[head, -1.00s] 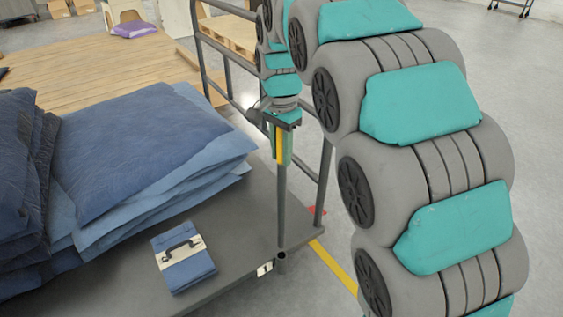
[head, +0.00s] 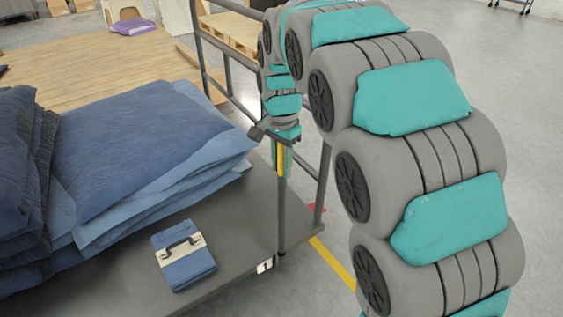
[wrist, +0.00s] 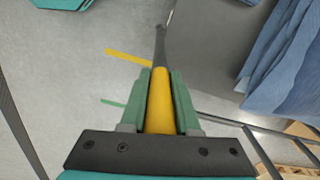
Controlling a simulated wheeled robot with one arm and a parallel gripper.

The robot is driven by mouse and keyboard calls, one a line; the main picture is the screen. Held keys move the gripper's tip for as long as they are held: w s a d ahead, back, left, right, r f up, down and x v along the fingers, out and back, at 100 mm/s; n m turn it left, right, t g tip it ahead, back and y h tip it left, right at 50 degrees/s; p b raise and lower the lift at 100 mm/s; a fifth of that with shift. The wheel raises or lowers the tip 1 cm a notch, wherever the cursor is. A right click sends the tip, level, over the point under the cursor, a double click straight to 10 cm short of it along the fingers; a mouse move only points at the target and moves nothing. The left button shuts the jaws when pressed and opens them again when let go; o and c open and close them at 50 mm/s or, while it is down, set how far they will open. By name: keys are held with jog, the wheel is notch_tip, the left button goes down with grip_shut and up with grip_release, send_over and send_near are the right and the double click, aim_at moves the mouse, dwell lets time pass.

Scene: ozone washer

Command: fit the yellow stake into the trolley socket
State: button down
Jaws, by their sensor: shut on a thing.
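The stake has a yellow upper part (head: 280,158) and a long grey lower part (head: 282,215). My gripper (head: 282,160) is shut on the yellow part, with its green fingers on both sides. The stake stands near upright at the near right edge of the trolley deck (head: 235,225). In the wrist view the yellow part (wrist: 160,100) lies between the fingers (wrist: 161,95), and the grey shaft runs away toward the deck's edge. The socket cannot be made out clearly now, and I cannot tell whether the stake's lower end is in it.
Stacked blue padded covers (head: 150,150) fill the deck's left side. A folded blue bundle with a handle (head: 183,258) lies on the deck. The trolley's rail frame (head: 322,190) stands close behind my gripper. A pallet (head: 90,75) is behind; open floor (head: 520,120) lies right.

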jog(key=c, duration=0.6)
grip_release()
jog(key=shift+c, duration=0.2)
jog(key=shift+r, duration=0.1)
notch_tip(320, 180, up, 13)
jog(key=s+d+f+n+g, duration=0.1)
jog(key=s+d+f+n, duration=0.15)
jog(key=s+d, duration=0.4)
jog(key=s+d+f+n, duration=0.1)
jog(key=s+d+f, duration=0.25)
jog(key=s, duration=0.55)
jog(key=s+d+f+n, duration=0.2)
jog(key=s+f, duration=0.3)
jog(key=s, duration=0.3)
jog(key=s+d+f+n, duration=0.3)
jog(key=s+f, duration=0.1)
jog(key=s, duration=0.5)
jog(key=shift+s+f+g, duration=0.25)
jog(key=shift+f+g, duration=0.1)
jog(key=shift+g, duration=0.05)
